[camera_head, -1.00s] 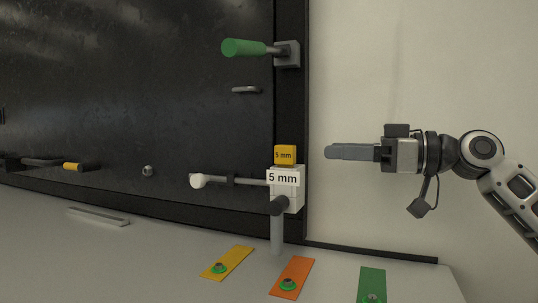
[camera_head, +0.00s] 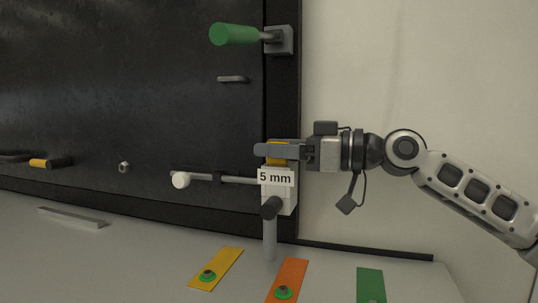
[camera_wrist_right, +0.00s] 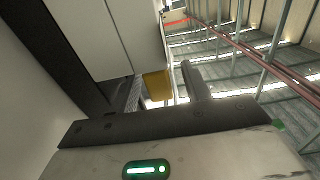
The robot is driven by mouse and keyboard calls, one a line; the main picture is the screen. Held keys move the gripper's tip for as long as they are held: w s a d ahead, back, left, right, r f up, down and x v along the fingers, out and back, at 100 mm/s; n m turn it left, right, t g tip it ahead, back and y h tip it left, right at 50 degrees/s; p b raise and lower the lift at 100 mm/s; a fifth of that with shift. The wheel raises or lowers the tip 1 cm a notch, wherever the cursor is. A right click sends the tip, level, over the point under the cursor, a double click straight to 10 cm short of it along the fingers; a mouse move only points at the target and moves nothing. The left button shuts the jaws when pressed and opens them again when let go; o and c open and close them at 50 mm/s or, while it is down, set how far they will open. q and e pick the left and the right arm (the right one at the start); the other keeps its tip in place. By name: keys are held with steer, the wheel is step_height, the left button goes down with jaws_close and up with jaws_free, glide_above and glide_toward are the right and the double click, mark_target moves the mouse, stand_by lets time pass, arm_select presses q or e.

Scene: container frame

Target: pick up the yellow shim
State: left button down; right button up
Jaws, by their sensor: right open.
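The yellow shim (camera_head: 278,153) is a small yellow block on top of the white holder (camera_head: 289,196) labelled "5 mm". My right gripper (camera_head: 264,151) reaches in from the right at the shim's height, and its grey finger covers much of the shim in the head view. In the right wrist view the yellow shim (camera_wrist_right: 157,86) lies between the two fingers of my right gripper (camera_wrist_right: 164,88); the jaws are open, with a gap visible on the right side. My left gripper is not in view.
A dark panel (camera_head: 110,95) stands behind, with a green handle (camera_head: 235,34) above and a white-knobbed rod (camera_head: 181,180) beside the holder. Yellow (camera_head: 222,265), orange (camera_head: 292,272) and green (camera_head: 370,283) flat plates lie on the grey surface below. The wall at right is clear.

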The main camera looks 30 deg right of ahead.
jaws_close()
steer(key=shift+r, duration=0.15)
